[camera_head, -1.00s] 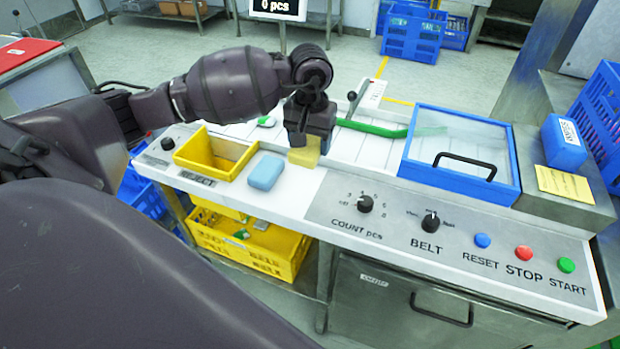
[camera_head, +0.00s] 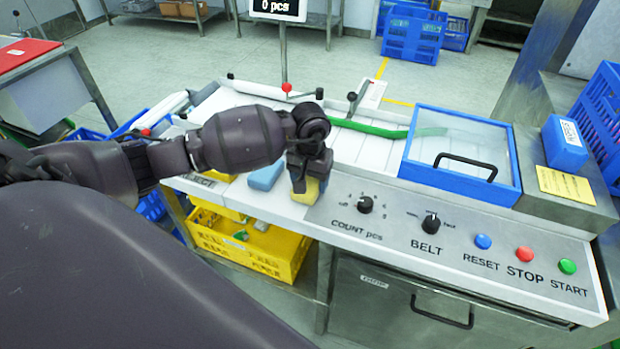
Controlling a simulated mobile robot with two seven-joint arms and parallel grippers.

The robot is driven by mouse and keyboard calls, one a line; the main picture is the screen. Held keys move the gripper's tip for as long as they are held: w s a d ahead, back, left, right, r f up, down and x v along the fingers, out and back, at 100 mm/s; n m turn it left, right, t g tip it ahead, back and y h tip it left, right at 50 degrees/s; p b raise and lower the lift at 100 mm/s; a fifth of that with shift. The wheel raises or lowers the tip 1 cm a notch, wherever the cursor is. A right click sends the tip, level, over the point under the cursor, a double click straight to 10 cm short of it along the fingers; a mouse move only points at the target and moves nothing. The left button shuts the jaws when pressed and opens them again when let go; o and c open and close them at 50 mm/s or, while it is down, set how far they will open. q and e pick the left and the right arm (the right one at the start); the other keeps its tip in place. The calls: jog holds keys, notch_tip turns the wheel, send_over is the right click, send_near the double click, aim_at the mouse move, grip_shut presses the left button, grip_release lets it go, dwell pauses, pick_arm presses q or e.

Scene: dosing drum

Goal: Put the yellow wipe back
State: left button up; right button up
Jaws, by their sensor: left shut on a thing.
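The yellow wipe (camera_head: 307,192) is a small yellow block at the left part of the white control panel (camera_head: 330,215), just left of the COUNT knob. My left gripper (camera_head: 306,184) points down and is shut on the wipe. I cannot tell whether the wipe touches the panel. A light blue sponge-like block (camera_head: 266,176) lies on the panel just left of the wipe, partly behind my left arm. My right gripper is not in view.
The COUNT knob (camera_head: 365,204) and BELT knob (camera_head: 431,223) stand right of the wipe. A blue-framed clear cover (camera_head: 462,155) lies over the belt. A yellow crate (camera_head: 262,250) stands below. A blue box (camera_head: 563,142) and yellow sheet (camera_head: 563,185) are at right.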

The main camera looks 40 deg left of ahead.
aim_at(310, 179)
pick_arm(q)
jog(key=shift+f, duration=0.1)
jog(key=o, duration=0.9)
notch_tip(310, 179, up, 12)
jog(key=shift+r, duration=0.2)
dwell(0.5)
